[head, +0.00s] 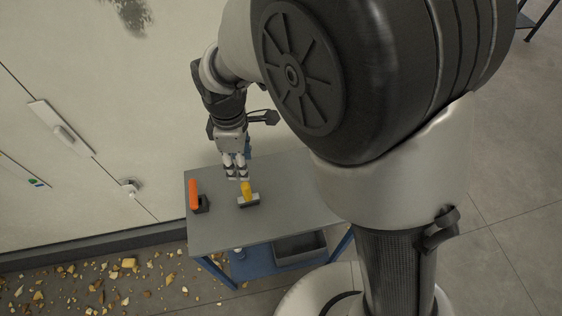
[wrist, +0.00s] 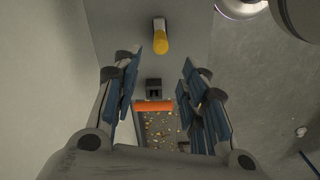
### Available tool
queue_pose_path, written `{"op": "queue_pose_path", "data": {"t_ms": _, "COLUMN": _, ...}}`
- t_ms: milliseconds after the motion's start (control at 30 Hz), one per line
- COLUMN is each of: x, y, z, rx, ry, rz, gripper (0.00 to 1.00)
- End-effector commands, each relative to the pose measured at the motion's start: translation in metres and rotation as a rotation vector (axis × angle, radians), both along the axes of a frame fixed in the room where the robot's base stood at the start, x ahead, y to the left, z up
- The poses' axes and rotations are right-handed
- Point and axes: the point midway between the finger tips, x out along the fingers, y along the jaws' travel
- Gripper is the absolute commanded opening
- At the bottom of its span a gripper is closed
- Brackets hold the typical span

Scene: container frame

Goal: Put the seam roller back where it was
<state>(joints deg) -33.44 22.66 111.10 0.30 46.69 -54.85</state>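Two handled tools stand apart on the grey worktable; the frames do not show clearly which is the seam roller. One has an upright yellow handle (head: 246,189) on a grey metal block; it also shows at the top of the wrist view (wrist: 160,40). The other has an orange handle (head: 193,194) and a black head, near the table's left edge; it shows between my fingers in the wrist view (wrist: 153,106), farther off. My gripper (head: 237,175) is open and empty, just behind and above the yellow handle in the head view. Contact is not visible.
The grey worktable (head: 225,236) has bare room at its front. Its blue lower shelf holds a grey bin (head: 299,248). A pale wall with a long handle plate (head: 61,128) stands behind and left. Yellowish debris (head: 128,263) litters the floor at left.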

Motion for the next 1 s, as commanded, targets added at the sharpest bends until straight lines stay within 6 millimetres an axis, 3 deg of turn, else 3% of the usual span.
{"op": "queue_pose_path", "data": {"t_ms": 167, "x": 0.0, "y": -0.001, "z": 0.001, "rx": 0.001, "ry": -0.001, "rz": -0.005, "gripper": 0.39}}
{"op": "queue_pose_path", "data": {"t_ms": 267, "x": 0.001, "y": -0.012, "z": 0.015, "rx": 0.011, "ry": -0.016, "rz": -0.06, "gripper": 0.39}}
{"op": "queue_pose_path", "data": {"t_ms": 367, "x": -0.001, "y": -0.04, "z": 0.044, "rx": 0.033, "ry": -0.05, "rz": -0.198, "gripper": 0.39}}
{"op": "queue_pose_path", "data": {"t_ms": 467, "x": -0.011, "y": -0.081, "z": 0.081, "rx": 0.068, "ry": -0.1, "rz": -0.406, "gripper": 0.39}}
{"op": "queue_pose_path", "data": {"t_ms": 600, "x": -0.041, "y": -0.14, "z": 0.123, "rx": 0.124, "ry": -0.168, "rz": -0.73, "gripper": 0.39}}
{"op": "queue_pose_path", "data": {"t_ms": 700, "x": -0.069, "y": -0.176, "z": 0.142, "rx": 0.169, "ry": -0.215, "rz": -0.955, "gripper": 0.39}}
{"op": "queue_pose_path", "data": {"t_ms": 833, "x": -0.106, "y": -0.21, "z": 0.154, "rx": 0.228, "ry": -0.272, "rz": -1.217, "gripper": 0.39}}
{"op": "queue_pose_path", "data": {"t_ms": 1000, "x": -0.138, "y": -0.233, "z": 0.155, "rx": 0.285, "ry": -0.319, "rz": -1.441, "gripper": 0.39}}
